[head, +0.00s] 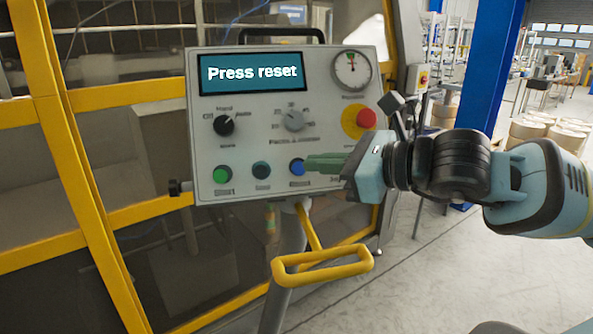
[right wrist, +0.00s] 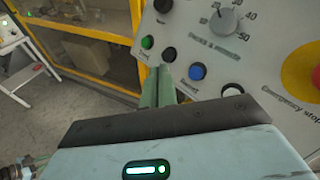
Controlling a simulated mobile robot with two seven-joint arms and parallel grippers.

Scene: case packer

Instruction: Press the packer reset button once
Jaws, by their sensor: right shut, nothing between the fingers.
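The control panel (head: 240,140) has a screen (head: 252,73) reading "Press reset". A blue button (head: 297,167) sits in its bottom row; the small label under it looks like "Reset". My right gripper (head: 314,163) is shut and empty, its green fingers pointing left with the tips at the blue button's right edge in the head view. In the right wrist view the fingertips (right wrist: 158,78) show below the black button and left of the blue button (right wrist: 198,72). I cannot tell whether they touch the panel. My left gripper is out of view.
Beside the blue button are a dark button (head: 261,169), a green button (head: 221,174) and a white button (right wrist: 232,90), which my fingers hide in the head view. A red emergency stop (head: 366,118) sits above right. A yellow handle (head: 322,267) juts out below the panel.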

